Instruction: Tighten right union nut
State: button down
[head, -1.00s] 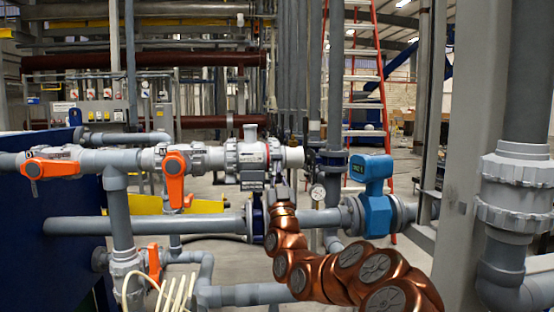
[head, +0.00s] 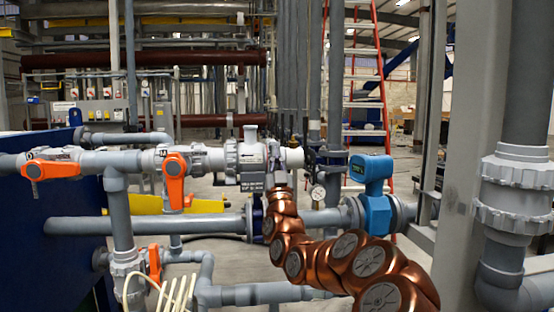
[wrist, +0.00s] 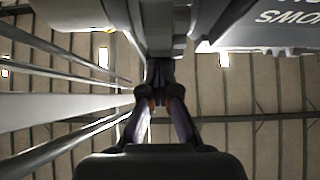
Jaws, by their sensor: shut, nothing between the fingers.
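The grey valve body (head: 246,160) with a printed label sits in the upper horizontal pipe line in the head view. The right union nut is at its right side, before the pale pipe end (head: 293,157); it is largely hidden by my gripper (head: 274,160). My copper arm rises from the lower right, and the gripper points up at the nut. In the wrist view my gripper (wrist: 159,78) is shut and empty, its dark fingers pointing up at the underside of grey fittings. I cannot tell whether it touches the nut.
An orange-handled valve (head: 174,180) is left of the valve body. A pressure gauge (head: 318,192) and a blue flow meter (head: 373,182) stand close on the right. A lower grey pipe (head: 150,228) runs behind my arm. A thick pipe (head: 515,190) stands far right.

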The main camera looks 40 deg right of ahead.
jog(key=shift+w+r+p, duration=0.1)
jog(key=shift+r+p, duration=0.35)
jog(key=shift+r, duration=1.3)
jog(key=b, duration=1)
send_near(275, 142)
jog(key=w+f, duration=0.1)
jog(key=shift+w+d+f+p, duration=0.1)
jog(key=shift+w+d+p, duration=0.15)
jog(key=shift+d+p, duration=0.15)
